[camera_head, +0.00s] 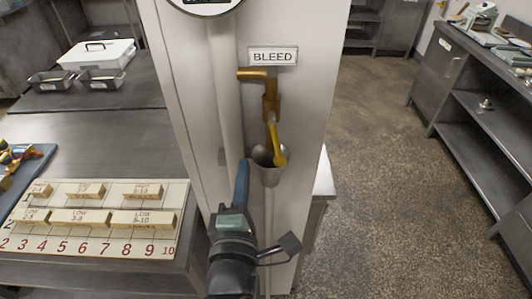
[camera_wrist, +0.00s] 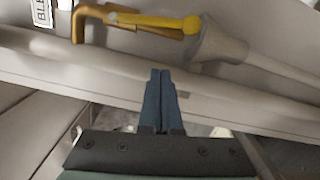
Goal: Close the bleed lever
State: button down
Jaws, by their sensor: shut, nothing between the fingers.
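The bleed lever (camera_head: 276,141) is a yellow handle on a brass valve (camera_head: 270,102), under a white sign reading BLEED (camera_head: 273,56). In the head view the lever hangs down, slightly tilted, with its lower end at the mouth of a grey funnel (camera_head: 268,174). In the wrist view the yellow lever (camera_wrist: 160,21) lies along the brass pipe, its rounded tip by the funnel (camera_wrist: 218,48). My gripper (camera_head: 242,168) is shut and empty, to the left of the funnel and apart from the lever. In the wrist view its blue fingers (camera_wrist: 160,75) point toward the pipe, below the lever.
A white vertical pipe (camera_head: 225,90) runs down the white post left of the valve. A metal table (camera_head: 90,135) at left carries a numbered board (camera_head: 70,249) with wooden blocks. A metal counter (camera_head: 480,80) stands at right. The floor (camera_head: 385,160) between is mostly clear.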

aim_at(276, 141)
jog(key=shift+w+d+r+p, duration=0.2)
jog(key=shift+w+d+p, duration=0.55)
jog(key=shift+d, duration=0.25)
jog(key=shift+w+d+r+p, duration=0.15)
jog(key=shift+w+d+p, duration=0.55)
jog(key=shift+d, duration=0.25)
